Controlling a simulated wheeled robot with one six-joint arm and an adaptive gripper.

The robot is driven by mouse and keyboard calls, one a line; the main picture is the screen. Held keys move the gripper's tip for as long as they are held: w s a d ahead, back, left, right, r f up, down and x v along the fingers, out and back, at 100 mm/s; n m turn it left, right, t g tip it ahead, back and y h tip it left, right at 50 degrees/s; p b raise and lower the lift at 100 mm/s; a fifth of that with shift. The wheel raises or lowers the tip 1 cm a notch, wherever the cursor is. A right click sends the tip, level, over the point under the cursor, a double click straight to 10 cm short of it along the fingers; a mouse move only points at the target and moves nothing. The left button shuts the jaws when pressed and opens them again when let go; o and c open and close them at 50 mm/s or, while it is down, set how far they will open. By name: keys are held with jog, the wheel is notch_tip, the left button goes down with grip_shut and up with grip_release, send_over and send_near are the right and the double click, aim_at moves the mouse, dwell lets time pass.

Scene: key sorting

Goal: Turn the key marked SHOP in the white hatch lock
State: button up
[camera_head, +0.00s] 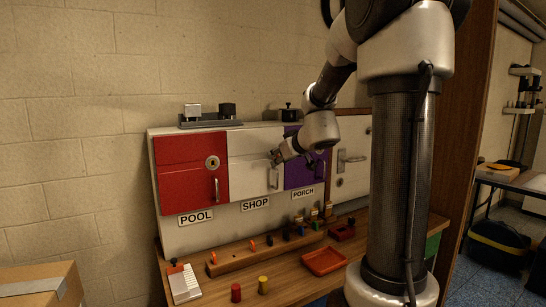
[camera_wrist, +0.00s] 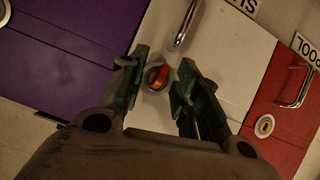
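The white hatch (camera_head: 248,172) is closed, between the red and purple hatches, with the SHOP label (camera_head: 255,204) below it. In the wrist view the white door (camera_wrist: 222,60) shows its round lock (camera_wrist: 152,79) with an orange-headed key (camera_wrist: 161,77) at it, seemingly inserted; I cannot read any mark on the key. My gripper (camera_wrist: 160,84) faces this lock, its green-padded fingers open on either side of the key with visible gaps. In the head view my gripper (camera_head: 277,157) is at the white hatch's right part and hides the lock.
The red hatch (camera_head: 183,178) and purple hatch (camera_head: 298,172) are closed. Metal door handles stick out, including the white hatch's handle (camera_wrist: 186,24) near my fingers.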

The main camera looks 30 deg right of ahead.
jog(key=v, duration=1.2)
jog(key=s+a+f+g, duration=0.2)
jog(key=s+f, duration=0.1)
jog(key=s, duration=0.4)
jog(key=s+a+f+m+g, duration=0.1)
jog(key=s+a+f+g, duration=0.2)
jog(key=s, duration=0.5)
jog(key=s+a+f+g, duration=0.2)
jog(key=s+f+g, duration=0.1)
jog(key=s, duration=0.5)
jog(key=shift+a+f+m, duration=0.3)
jog(key=shift+f+m, duration=0.1)
jog(key=shift+f, duration=0.3)
